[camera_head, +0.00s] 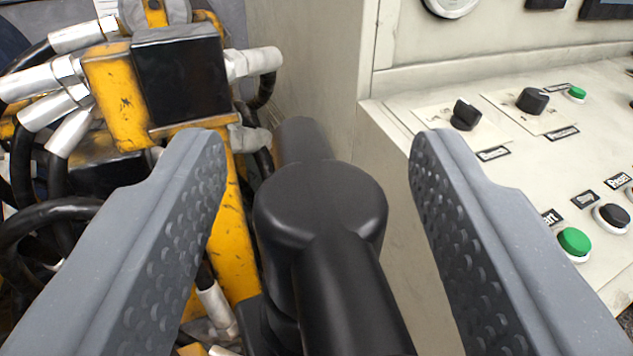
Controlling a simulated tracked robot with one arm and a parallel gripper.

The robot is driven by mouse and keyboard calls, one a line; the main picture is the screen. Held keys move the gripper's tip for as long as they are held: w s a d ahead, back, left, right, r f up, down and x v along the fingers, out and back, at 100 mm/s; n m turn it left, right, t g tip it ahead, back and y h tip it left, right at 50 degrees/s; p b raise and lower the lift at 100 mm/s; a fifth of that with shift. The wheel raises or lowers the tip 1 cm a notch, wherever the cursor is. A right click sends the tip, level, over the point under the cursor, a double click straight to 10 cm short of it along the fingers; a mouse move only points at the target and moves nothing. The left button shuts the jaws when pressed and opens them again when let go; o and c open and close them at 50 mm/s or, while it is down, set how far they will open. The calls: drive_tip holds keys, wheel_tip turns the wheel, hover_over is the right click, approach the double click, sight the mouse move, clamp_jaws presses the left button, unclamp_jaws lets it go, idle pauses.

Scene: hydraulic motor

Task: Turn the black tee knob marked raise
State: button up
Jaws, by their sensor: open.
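A black tee knob (322,205) with a rounded hub fills the lower middle of the head camera view. One bar of it runs up and back, and a thicker bar runs down toward the camera. My gripper (315,150) is open, with one grey dimpled finger on each side of the knob. Clear gaps show between the knob and both fingers, and nothing is held. No "raise" marking is visible on or beside this knob.
A yellow hydraulic block (115,90) with hoses and metal fittings stands at the left. A beige control panel (395,125) stands at the right, with black rotary knobs (532,100), a green button (574,241) and a black button (612,216). Its side wall is behind the tee knob.

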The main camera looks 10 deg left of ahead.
drive_tip(key=b+v, duration=0.1)
drive_tip(key=v, duration=1.2)
drive_tip(key=shift+s, duration=0.3)
drive_tip(key=shift+d, duration=0.1)
